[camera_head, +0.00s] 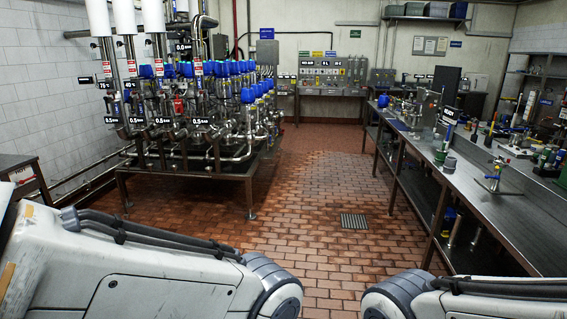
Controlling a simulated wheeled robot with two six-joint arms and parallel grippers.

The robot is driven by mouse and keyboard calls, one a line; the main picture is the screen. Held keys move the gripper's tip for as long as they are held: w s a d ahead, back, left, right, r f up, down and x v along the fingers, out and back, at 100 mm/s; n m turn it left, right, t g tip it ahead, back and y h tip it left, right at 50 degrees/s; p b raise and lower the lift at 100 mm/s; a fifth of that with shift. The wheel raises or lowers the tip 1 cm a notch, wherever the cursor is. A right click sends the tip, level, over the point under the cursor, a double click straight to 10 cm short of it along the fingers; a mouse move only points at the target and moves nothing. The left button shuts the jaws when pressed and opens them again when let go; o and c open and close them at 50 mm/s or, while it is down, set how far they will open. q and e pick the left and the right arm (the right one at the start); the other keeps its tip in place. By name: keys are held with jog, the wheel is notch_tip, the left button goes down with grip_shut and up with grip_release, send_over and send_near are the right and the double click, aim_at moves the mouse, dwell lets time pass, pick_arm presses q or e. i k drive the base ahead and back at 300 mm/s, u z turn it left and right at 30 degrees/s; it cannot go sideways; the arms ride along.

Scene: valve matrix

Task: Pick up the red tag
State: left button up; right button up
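I cannot clearly make out a red tag. A small red item (179,106) shows among the pipes of the valve rack (190,170) at the left, too small to tell what it is. Another small red-and-white label (131,66) is on a vertical pipe of the rack. Neither of my grippers is in view. Only white links of my left and right arms show along the bottom edge, well short of the rack and the bench.
The valve rack has several blue-capped valves. A long metal workbench (470,190) with tools and fittings runs along the right. A control panel (333,76) is on the back wall. The tiled floor (325,195) between them is clear, with a drain grate (354,221).

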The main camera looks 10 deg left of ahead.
aim_at(178, 104)
jog(key=u, duration=0.45)
jog(key=i, duration=1.85)
jog(key=u, duration=0.95)
jog(key=i, duration=2.45)
jog(key=u, duration=0.3)
